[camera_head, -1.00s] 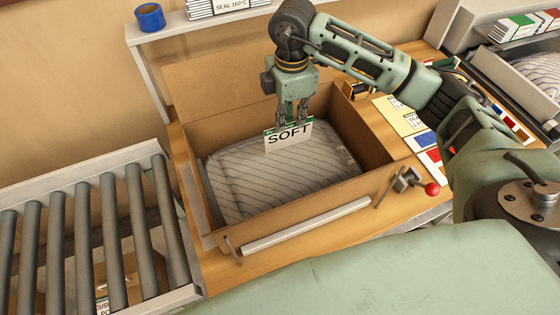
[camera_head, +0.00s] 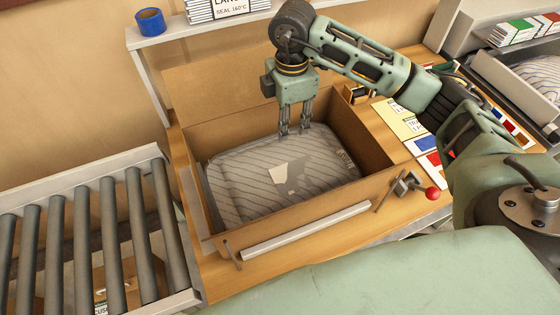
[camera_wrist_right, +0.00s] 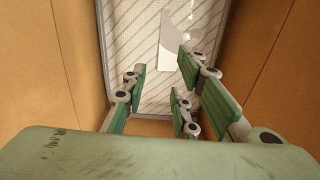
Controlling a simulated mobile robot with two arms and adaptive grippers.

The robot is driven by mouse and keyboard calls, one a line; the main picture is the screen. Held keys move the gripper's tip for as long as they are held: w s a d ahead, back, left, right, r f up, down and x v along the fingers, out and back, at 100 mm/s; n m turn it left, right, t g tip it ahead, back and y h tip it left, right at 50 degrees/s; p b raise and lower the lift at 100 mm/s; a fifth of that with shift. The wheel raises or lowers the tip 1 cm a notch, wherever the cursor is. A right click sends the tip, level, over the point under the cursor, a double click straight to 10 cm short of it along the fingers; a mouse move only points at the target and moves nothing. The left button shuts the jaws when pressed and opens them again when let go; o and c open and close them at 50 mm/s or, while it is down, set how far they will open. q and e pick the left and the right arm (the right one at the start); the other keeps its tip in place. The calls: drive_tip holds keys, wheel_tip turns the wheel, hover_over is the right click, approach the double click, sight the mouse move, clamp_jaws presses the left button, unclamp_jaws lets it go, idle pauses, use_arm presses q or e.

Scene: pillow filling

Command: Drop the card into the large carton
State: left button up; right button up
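The large carton (camera_head: 374,138) stands open on the wooden bench, with a grey striped pillow (camera_head: 240,185) in it. The card (camera_head: 291,171) is now a small pale shape over the pillow, with a dark patch beside it; no lettering shows. It also appears pale over the pillow in the right wrist view (camera_wrist_right: 180,43). I cannot tell whether it lies flat or is tilted. My right gripper (camera_head: 294,130) is above the pillow, inside the carton's opening, apart from the card. Its green-padded fingers (camera_wrist_right: 160,98) are spread and empty. My left gripper is not in view.
A roller conveyor (camera_head: 90,235) is at the left. A shelf behind holds a blue tape roll (camera_head: 150,20). A red-knobbed lever (camera_head: 432,193) and coloured cards (camera_head: 428,150) are right of the carton. The carton walls closely surround the gripper.

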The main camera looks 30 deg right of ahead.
wheel_tip(320, 180, up, 11)
drive_tip(key=shift+r, duration=0.2)
idle(0.6)
